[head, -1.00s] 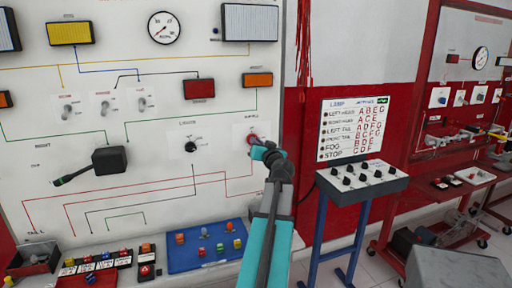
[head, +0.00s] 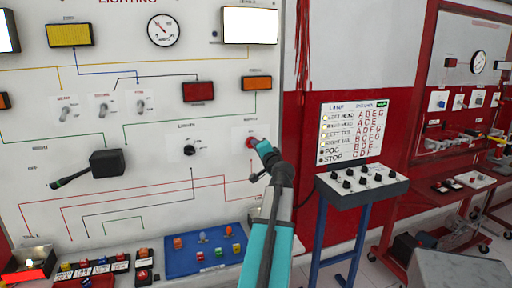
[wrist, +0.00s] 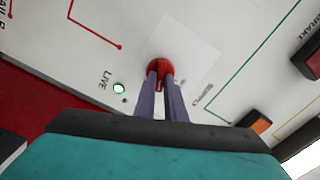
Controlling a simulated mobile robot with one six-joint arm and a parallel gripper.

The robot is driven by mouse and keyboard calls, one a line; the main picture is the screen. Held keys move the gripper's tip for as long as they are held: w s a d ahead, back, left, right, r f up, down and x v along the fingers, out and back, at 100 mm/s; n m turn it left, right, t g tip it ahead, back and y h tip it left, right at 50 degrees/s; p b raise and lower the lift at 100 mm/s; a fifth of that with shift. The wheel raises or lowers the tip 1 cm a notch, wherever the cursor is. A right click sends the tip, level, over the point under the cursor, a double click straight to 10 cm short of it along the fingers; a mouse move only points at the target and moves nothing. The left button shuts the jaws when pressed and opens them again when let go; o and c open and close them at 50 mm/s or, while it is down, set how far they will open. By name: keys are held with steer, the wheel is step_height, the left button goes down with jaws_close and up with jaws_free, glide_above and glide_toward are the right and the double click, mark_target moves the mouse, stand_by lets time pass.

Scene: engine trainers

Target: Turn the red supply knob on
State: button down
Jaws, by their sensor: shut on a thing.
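The red supply knob (head: 250,142) is on the right side of the white lighting panel (head: 215,115). In the wrist view the knob (wrist: 160,68) sits between my two finger tips. My gripper (head: 257,147) is shut on the knob, and its fingers (wrist: 160,88) also show in the wrist view. The fingers hide part of the knob. A small LIVE light (wrist: 119,88) beside the knob is lit green. The white lamp (head: 250,25) at the panel's upper right glows. The round gauge (head: 164,29) has its needle pointing up and left.
A black knob (head: 190,150) and a black lever box (head: 106,162) are left of the red knob. A blue tray (head: 190,262) with small coloured parts lies below. A switch desk (head: 362,180) on blue legs stands to the right, under a lamp chart (head: 354,130).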

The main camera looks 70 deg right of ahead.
steer(key=m+p, duration=0.1)
steer(key=m, duration=0.3)
steer(key=shift+f+m, duration=0.1)
steer(key=shift+m, duration=0.3)
steer(key=c, duration=1.8)
jaws_free()
steer(key=shift+s, duration=0.1)
steer(key=shift+a, duration=0.1)
steer(key=b+v, duration=0.6)
steer(key=v, duration=0.7)
steer(key=shift+s+a, duration=0.15)
steer(key=shift+s, duration=0.05)
